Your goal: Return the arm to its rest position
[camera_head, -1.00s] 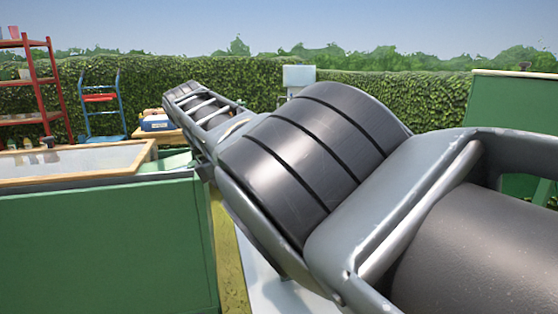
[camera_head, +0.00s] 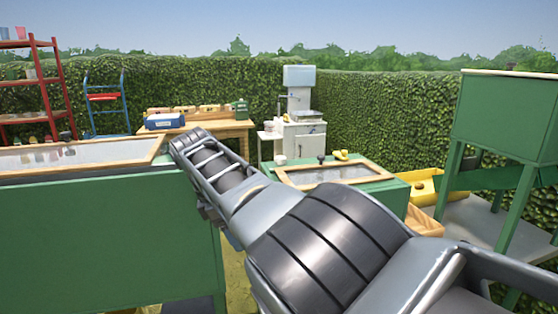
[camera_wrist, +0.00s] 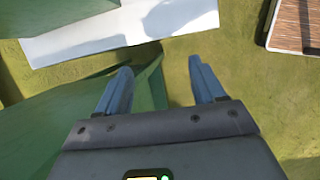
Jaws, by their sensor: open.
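My gripper (camera_wrist: 162,92) shows in the wrist view with its two blue-grey fingers apart and nothing between them. It points down over green-yellow ground (camera_wrist: 180,75). A green panel (camera_wrist: 50,125) lies below and left of the fingers, with a green edge close beside the left finger; I cannot tell whether they touch. In the head view my arm (camera_head: 320,250) runs from the lower right toward the upper left, and the gripper itself is hidden there.
A green bench (camera_head: 100,245) stands at the left. A wooden-framed tray (camera_head: 335,172) tops a green stand behind my arm. A wooden table (camera_head: 190,130) and white sink unit (camera_head: 300,138) stand further back. A yellow bin (camera_head: 425,188) and green cabinet (camera_head: 505,125) are at right.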

